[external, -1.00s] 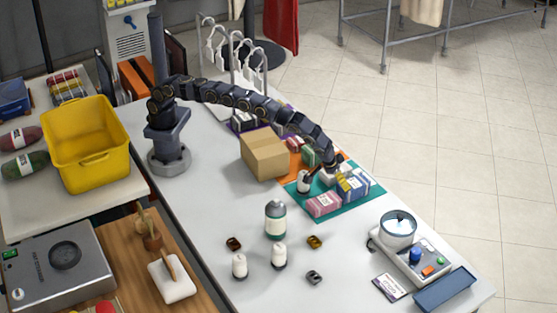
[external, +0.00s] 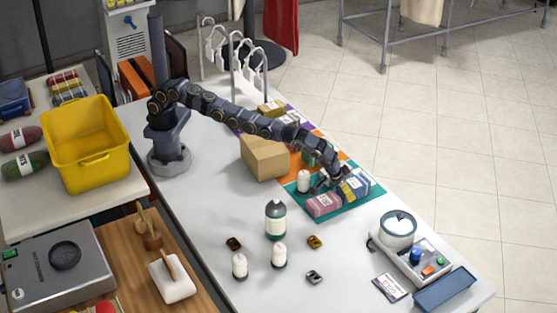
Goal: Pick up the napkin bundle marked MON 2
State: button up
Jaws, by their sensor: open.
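Several cloth bundles lie on the coloured mats near the right edge of the table. A pink bundle with a pale label (external: 323,205) lies at the front of the teal mat (external: 345,208). A blue bundle (external: 359,182) and a yellow one (external: 349,190) lie just right of it. The labels are too small to read, so I cannot tell which is MON 2. My gripper (external: 324,186) is open, low over the teal mat, just behind the pink bundle and left of the yellow one. My arm and fingers partly hide what lies beneath.
A small white bottle (external: 303,182) stands close left of my gripper. A cardboard box (external: 264,158) stands further left. A larger green-labelled bottle (external: 275,220) and two white bottles stand in front. A grey device (external: 398,228) sits to the right.

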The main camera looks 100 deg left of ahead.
jog(key=c, duration=0.9)
